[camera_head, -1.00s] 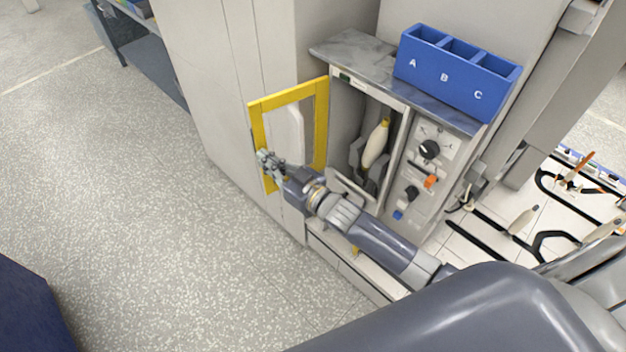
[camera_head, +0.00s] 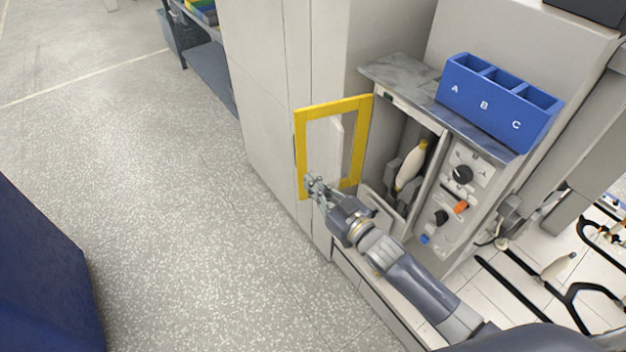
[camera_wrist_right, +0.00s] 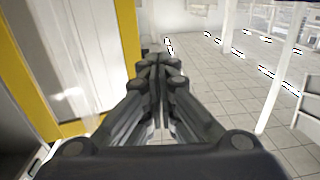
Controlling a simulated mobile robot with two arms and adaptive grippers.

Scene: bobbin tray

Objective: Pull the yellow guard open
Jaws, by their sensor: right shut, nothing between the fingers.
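The yellow guard (camera_head: 366,140) is a yellow frame with a clear pane, swung out to the left of the cabinet opening in the head view. In the right wrist view its yellow edge (camera_wrist_right: 127,50) runs down the left side. My right gripper (camera_head: 311,181) is at the guard's lower left corner in the head view. In the right wrist view the gripper (camera_wrist_right: 158,62) is shut with nothing between its fingers, to the right of the guard's edge. I cannot tell whether it touches the guard. My left gripper is not in view.
A cream bobbin (camera_head: 410,167) with a yellow top stands in the open compartment. A blue bin (camera_head: 483,107) marked A, B, C sits on the cabinet top. A panel with knobs (camera_head: 462,174) is right of the opening. The floor (camera_head: 200,220) on the left is clear.

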